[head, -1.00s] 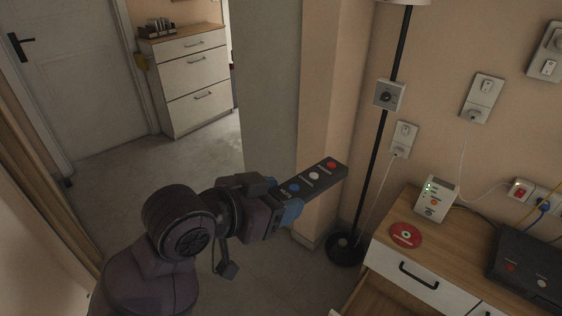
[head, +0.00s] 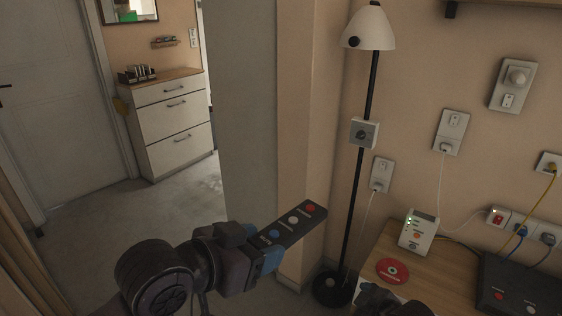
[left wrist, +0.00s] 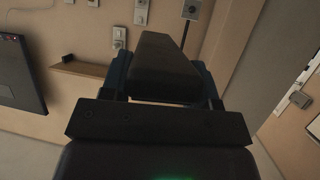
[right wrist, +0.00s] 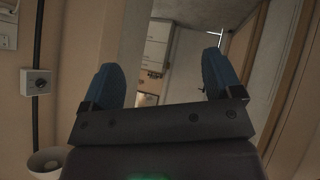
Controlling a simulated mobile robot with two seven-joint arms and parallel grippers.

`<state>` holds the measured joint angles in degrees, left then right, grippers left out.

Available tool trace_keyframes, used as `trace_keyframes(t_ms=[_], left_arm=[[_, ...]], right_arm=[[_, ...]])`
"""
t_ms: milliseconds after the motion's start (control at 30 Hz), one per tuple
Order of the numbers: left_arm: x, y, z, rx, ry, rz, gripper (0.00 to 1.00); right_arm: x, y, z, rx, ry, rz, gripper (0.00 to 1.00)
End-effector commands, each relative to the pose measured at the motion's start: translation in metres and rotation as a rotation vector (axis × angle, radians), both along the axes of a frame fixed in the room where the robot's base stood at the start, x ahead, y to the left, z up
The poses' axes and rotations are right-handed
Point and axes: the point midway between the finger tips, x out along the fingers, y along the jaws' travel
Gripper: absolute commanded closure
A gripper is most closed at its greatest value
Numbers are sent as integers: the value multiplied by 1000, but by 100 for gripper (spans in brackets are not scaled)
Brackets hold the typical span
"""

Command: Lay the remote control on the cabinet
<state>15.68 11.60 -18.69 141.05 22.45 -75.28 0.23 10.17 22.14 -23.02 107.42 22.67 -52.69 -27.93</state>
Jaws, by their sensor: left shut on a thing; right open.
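The remote control (head: 293,221) is a dark slim bar with blue, white and red buttons. My left gripper (head: 266,256) is shut on its near end and holds it in the air, buttons up. The left wrist view shows the remote (left wrist: 165,68) between the fingers. A white cabinet with wooden top and drawers (head: 172,120) stands at the back left, well away from the remote. A second wooden-topped unit (head: 378,246) stands at the right. My right gripper (right wrist: 162,80) is open and empty; part of what looks like it shows at the lower edge of the head view.
A black floor lamp (head: 360,190) stands beside a wall corner (head: 305,130), right of the remote. The right unit bears a red disc (head: 392,271), a white device (head: 419,232) and a dark box (head: 520,285). A small rack (head: 138,75) stands on the back cabinet. Floor (head: 110,215) before it is clear.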

Motion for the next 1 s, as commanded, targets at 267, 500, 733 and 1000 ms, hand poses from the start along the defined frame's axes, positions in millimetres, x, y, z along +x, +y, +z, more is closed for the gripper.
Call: trace_keyframes(t_ms=[267,500,733,1000], left_arm=[[0,0,1,-1,-1,0,76],[0,0,1,-1,-1,0,76],[0,0,1,-1,-1,0,76],[0,0,1,-1,-1,0,76]], right_arm=[[47,20,43,-167,-17,213,15],[81,29,85,-327,-27,380,15],[109,32,133,-491,-31,524,15],[130,39,197,-655,-26,682,15]])
